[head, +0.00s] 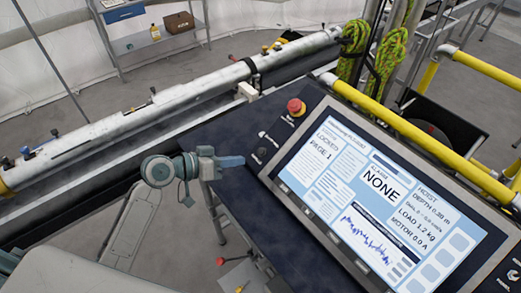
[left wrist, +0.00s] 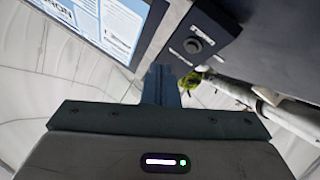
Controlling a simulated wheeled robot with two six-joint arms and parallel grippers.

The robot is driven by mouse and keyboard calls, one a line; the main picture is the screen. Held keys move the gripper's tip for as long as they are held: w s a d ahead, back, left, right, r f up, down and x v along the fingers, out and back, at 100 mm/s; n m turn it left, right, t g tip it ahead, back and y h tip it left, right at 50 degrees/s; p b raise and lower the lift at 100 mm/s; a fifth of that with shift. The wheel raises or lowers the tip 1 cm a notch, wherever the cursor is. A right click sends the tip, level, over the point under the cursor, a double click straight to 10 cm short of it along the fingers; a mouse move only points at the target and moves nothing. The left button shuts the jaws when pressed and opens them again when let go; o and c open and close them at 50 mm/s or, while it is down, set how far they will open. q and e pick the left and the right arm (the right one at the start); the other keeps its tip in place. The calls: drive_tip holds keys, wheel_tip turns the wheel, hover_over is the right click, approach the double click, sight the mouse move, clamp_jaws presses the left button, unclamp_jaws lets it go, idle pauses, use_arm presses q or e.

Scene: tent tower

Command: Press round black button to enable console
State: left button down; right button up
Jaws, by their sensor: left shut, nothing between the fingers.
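The console (head: 283,150) has a dark panel with a large lit screen (head: 375,190), which reads "LOCKED PAGE 1" and "NONE". A round black button (head: 261,154) sits on the panel left of the screen. It also shows in the left wrist view (left wrist: 193,45), under a small white label. My left gripper (head: 241,161) is shut and empty, its fingertips just left of the button in the head view. In the left wrist view the fingertips (left wrist: 161,72) lie left of and below the button, apart from it in the picture. Contact cannot be told. My right gripper is not in view.
A red mushroom button (head: 296,106) stands on the panel's upper left corner. A yellow rail (head: 425,143) runs behind the screen. A long white pipe (head: 170,103) lies beyond the panel. A shelf (head: 155,40) with a box stands at the back.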

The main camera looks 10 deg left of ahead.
sight(261, 152)
use_arm(q)
drive_tip(key=shift+t+h, duration=0.4)
drive_tip(key=shift+h, duration=0.4)
drive_tip(key=w+r, duration=0.3)
drive_tip(key=r, duration=0.1)
drive_tip(key=shift+w+a, duration=0.2)
drive_tip(key=shift+a, duration=0.15)
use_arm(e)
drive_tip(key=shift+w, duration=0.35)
